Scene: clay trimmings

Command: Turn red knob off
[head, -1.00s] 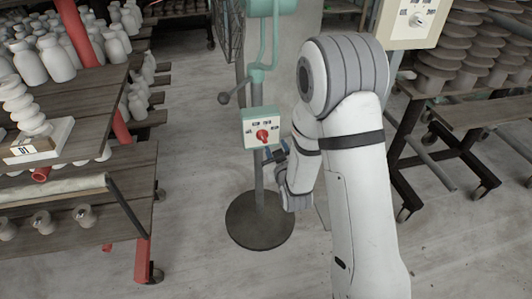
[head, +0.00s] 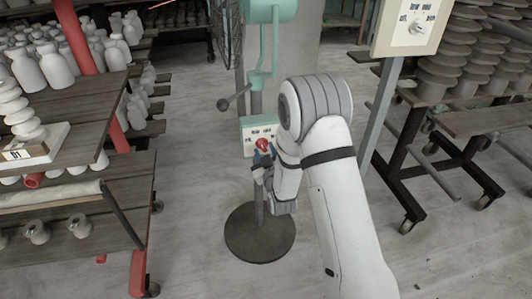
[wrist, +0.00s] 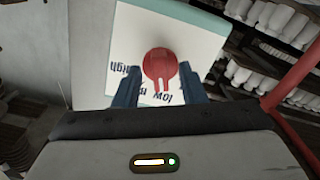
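The red knob (head: 262,145) sits on the pale front panel of a teal control box (head: 248,138) on a stand. In the wrist view the knob (wrist: 160,68) lies between the two blue fingers of my gripper (wrist: 160,88). The fingers are apart, with a gap on both sides of the knob. The panel (wrist: 205,35) appears upside down there, with printed words such as "low" and "high" partly hidden by the fingers. In the head view my gripper (head: 264,162) is just below and in front of the knob.
The stand has a round dark base (head: 258,245) on the floor. A second panel with a white knob (head: 418,24) stands at the upper right. Shelves of white bottles (head: 50,68) are on the left and a rack of stacked discs (head: 455,60) on the right.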

